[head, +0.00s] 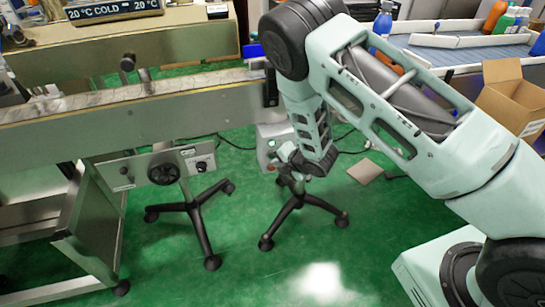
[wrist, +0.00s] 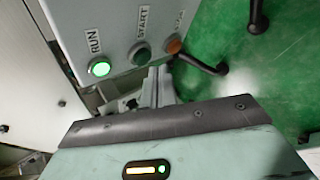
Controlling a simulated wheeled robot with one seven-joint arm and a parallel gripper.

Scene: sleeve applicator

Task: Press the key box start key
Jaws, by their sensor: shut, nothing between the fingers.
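The key box (wrist: 120,25) is a grey box whose face shows in the wrist view. On it are a lit green RUN lamp (wrist: 99,69), a dark green START key (wrist: 141,54) and an orange-red key (wrist: 174,45) with a label too blurred to read. My gripper (wrist: 160,72) is shut and empty. Its fingertips are just below the START and orange-red keys in the picture; I cannot tell whether they touch the box. In the head view the key box (head: 266,132) stands under the conveyor's end, partly hidden by my wrist, with a green glow on it.
The conveyor (head: 130,105) runs at the left, with a panel carrying a black handwheel (head: 163,168) below it. Black-footed stands (head: 300,200) rest on the green floor. An open cardboard box (head: 512,100) and bottles are at the right. The front floor is clear.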

